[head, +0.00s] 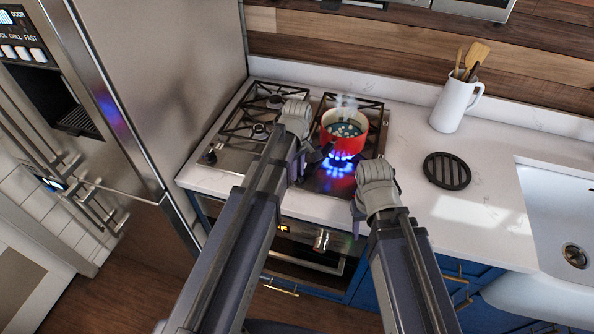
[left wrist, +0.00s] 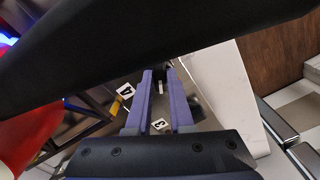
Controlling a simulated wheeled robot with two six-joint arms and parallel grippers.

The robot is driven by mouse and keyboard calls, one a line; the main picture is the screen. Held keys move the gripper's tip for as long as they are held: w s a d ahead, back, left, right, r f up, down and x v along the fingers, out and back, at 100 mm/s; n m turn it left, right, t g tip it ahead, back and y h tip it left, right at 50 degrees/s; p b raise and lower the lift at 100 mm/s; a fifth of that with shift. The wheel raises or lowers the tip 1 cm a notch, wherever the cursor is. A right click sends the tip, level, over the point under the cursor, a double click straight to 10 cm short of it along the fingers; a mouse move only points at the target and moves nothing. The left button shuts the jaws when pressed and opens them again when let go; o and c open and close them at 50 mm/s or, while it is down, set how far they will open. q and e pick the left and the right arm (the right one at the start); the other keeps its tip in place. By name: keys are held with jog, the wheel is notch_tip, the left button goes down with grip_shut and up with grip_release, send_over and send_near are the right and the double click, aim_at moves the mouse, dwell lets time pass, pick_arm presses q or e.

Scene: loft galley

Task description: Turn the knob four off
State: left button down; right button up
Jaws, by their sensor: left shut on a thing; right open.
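My left gripper (head: 303,168) is over the front of the gas cooktop. In the left wrist view its two purple fingers (left wrist: 161,84) are shut on a small dark knob (left wrist: 160,76) with a pale mark. A label reading 4 (left wrist: 125,90) lies beside the left finger, and a label reading 3 (left wrist: 160,125) shows nearer the wrist. The held knob appears to be knob four; in the head view it is hidden by my arm. Blue flame (head: 341,164) burns under the red pot. My right gripper (head: 357,208) is open and empty at the counter's front edge.
The steaming red pot (head: 331,137) stands on the front right burner, close to my left gripper. A black round trivet (head: 447,171) and a white utensil jug (head: 452,107) are on the counter to the right, left of the sink (head: 556,205). A tall steel fridge (head: 165,80) stands left.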

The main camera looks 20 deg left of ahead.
dwell(0.5)
pick_arm(q)
jog(key=m, duration=0.5)
jog(key=shift+m, duration=0.4)
jog(key=m, duration=0.6)
dwell(0.5)
jog(key=c, duration=0.8)
grip_release()
jog(key=shift+r, duration=0.1)
